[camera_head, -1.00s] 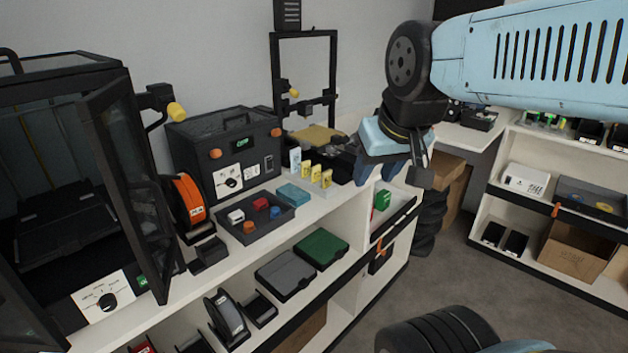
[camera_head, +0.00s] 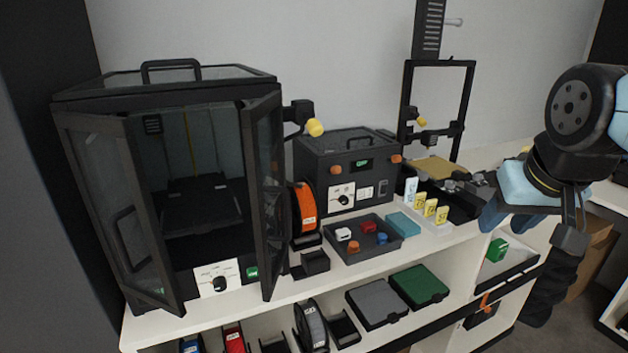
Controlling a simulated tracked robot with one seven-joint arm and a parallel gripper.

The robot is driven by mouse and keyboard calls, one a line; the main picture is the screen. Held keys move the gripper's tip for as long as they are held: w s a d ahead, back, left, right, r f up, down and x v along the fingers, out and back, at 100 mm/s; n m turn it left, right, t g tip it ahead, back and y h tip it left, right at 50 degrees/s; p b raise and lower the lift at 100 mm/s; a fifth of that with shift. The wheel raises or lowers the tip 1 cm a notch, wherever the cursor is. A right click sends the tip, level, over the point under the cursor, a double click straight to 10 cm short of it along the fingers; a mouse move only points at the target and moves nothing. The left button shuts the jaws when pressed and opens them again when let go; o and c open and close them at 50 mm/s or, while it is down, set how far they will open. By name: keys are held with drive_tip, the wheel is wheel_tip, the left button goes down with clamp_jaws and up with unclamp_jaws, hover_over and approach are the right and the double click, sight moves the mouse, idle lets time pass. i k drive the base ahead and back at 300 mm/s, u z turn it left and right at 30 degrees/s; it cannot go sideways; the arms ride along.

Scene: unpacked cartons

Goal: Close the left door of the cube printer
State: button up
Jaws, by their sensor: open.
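The cube printer (camera_head: 165,88) is a black-framed box with glass panels and a top handle, standing at the left of the white shelf top. Its left door (camera_head: 122,205) is swung open toward me, with a handle on its panel. Its right door (camera_head: 265,190) also stands open. The printer's dark inside and bed show between them. A white dial panel (camera_head: 217,278) sits on its lower front. My gripper (camera_head: 572,235) is at the right side of the picture, open and empty, far to the right of the printer and touching nothing I can see.
Right of the printer stand an orange spool (camera_head: 304,209), a dark box with a dial (camera_head: 345,165), a tray of small parts (camera_head: 362,242) and an open-frame printer (camera_head: 436,105). Lower shelves hold a grey case (camera_head: 377,303) and a green case (camera_head: 419,286). The floor in front is mostly out of view.

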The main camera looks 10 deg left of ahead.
sight(110, 237)
drive_tip(key=z, duration=1.95)
drive_tip(key=i, duration=0.05)
drive_tip(key=u, duration=3.35)
